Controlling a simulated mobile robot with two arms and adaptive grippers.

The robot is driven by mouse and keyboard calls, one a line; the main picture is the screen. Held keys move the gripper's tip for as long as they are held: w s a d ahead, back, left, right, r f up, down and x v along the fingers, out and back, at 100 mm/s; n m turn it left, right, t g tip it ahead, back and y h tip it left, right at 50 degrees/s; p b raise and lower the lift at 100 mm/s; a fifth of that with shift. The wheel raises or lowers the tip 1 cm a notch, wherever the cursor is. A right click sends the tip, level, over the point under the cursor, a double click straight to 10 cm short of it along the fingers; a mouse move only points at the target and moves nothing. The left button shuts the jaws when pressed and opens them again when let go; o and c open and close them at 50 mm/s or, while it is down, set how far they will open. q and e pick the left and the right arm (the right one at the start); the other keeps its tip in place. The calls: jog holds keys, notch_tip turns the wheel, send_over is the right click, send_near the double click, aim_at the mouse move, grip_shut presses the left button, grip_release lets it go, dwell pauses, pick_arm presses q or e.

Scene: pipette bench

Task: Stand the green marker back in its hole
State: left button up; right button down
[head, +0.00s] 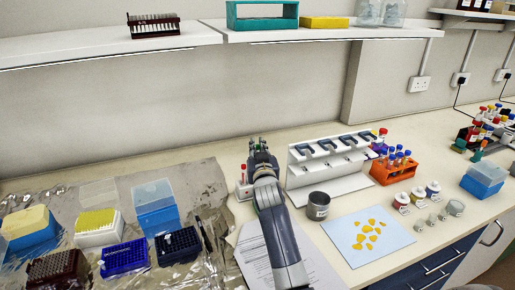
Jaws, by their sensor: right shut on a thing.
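My right gripper (261,150) is above the bench, left of the white pipette stand, and is shut on the green marker (264,142). Only a small green bit of the marker shows between the fingers; its lower part and tilt are hidden. A small pale holder (243,191) with a red-topped item upright in it stands just left of my right wrist. My arm hides part of this holder, and I cannot see an empty hole in it. My left gripper is not in view.
The white pipette stand (299,180) is close on the right, with a grey metal cup (318,206) in front. A blue sheet (345,250) with yellow bits and an orange tube rack (379,176) lie further right. Tip boxes on crumpled foil (75,205) fill the left.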

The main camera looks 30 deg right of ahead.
jog(key=shift+f, duration=0.25)
dwell(0.5)
jog(key=shift+f+b, duration=0.55)
jog(key=shift+f, duration=0.2)
jog(key=shift+f, duration=0.1)
jog(key=shift+f+b, duration=0.9)
jog(key=shift+f, duration=0.25)
jog(key=c, duration=1.5)
grip_release()
jog(key=shift+c, duration=0.2)
